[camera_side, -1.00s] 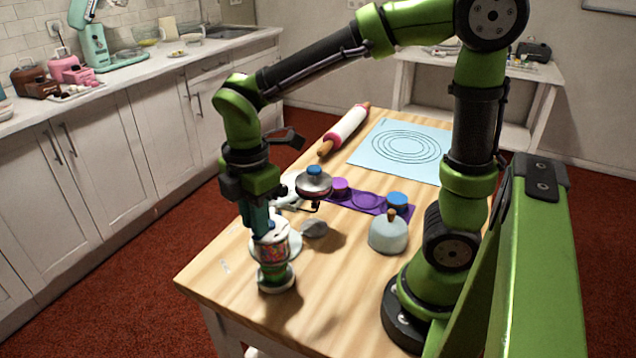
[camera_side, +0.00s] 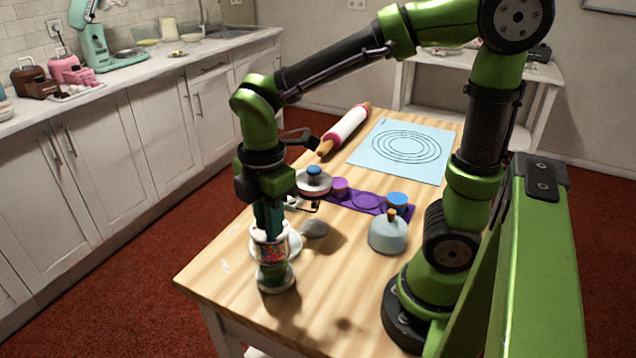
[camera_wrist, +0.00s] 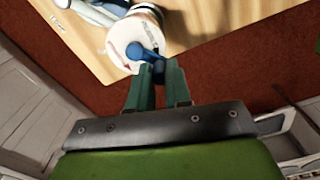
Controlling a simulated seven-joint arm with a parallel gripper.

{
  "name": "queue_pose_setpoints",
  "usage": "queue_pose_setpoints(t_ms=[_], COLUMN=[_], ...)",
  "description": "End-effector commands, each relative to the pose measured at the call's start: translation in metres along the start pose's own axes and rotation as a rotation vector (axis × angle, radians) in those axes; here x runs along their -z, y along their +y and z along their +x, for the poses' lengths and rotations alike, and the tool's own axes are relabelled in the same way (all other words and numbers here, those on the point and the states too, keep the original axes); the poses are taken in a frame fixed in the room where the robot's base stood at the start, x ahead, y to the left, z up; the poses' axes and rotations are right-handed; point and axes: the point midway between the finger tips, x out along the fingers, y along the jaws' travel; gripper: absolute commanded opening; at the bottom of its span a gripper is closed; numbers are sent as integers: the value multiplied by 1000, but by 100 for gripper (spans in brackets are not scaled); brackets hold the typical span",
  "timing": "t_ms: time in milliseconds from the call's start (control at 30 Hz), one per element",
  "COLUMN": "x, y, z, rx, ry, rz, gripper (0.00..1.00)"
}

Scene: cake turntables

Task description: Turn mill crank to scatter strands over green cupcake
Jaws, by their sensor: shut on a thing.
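The mill (camera_side: 271,250) is a clear jar of coloured strands with a white top, standing near the front left of the table in the side view. Its round white top (camera_wrist: 125,38) and blue crank knob (camera_wrist: 150,62) show in the wrist view. My gripper (camera_wrist: 158,68) is shut on the blue crank knob; its fingers also reach down onto the mill top in the side view (camera_side: 268,228). A green band shows low on the mill stack, above a pale base (camera_side: 276,284). I cannot tell whether that band is the green cupcake.
A grey dome (camera_side: 388,236) stands to the right. A rolling pin (camera_side: 345,132) and blue mat (camera_side: 405,150) lie farther back. The table's left edge is close.

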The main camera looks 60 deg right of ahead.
Motion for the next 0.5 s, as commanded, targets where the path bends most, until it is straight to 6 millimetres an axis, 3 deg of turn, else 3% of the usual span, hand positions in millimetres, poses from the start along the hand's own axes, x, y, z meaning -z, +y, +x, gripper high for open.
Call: queue_pose_setpoints(t_ms=[500], x=[-11], y=[-2], z=[-2], rx=[-9], ry=[0], rz=[2], gripper=[0])
